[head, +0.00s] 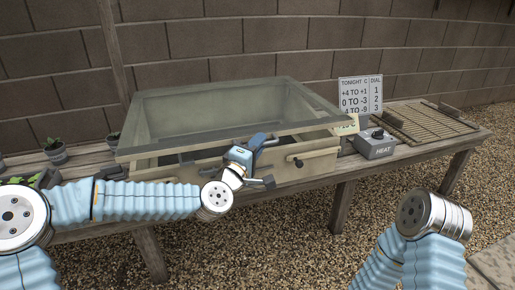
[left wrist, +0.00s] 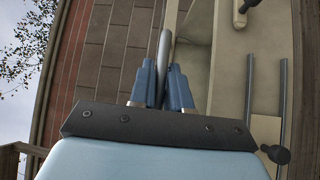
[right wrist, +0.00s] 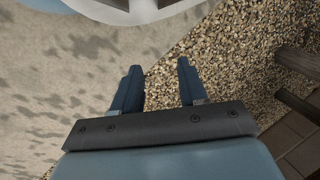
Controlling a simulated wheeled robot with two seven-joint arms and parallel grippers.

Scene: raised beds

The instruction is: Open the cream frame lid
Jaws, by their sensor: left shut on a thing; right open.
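The cream frame (head: 315,163) is a box on the wooden bench, with a knob on its front. Its glazed lid (head: 135,155) lies over the top. A dark gap shows under the lid's front edge, so it looks slightly raised. My left gripper (head: 260,143) is at the lid's front edge. In the left wrist view its fingers (left wrist: 164,85) are shut on a grey bar handle (left wrist: 164,48); the lid's join to it is partly hidden. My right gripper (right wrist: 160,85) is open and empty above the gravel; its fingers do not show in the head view.
A grey heat box (head: 375,146) with a dial stands right of the frame, before a temperature sign (head: 360,94). A slatted rack (head: 425,122) lies farther right. Potted seedlings (head: 55,151) stand at the left. A brick wall (head: 290,40) rises behind the bench.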

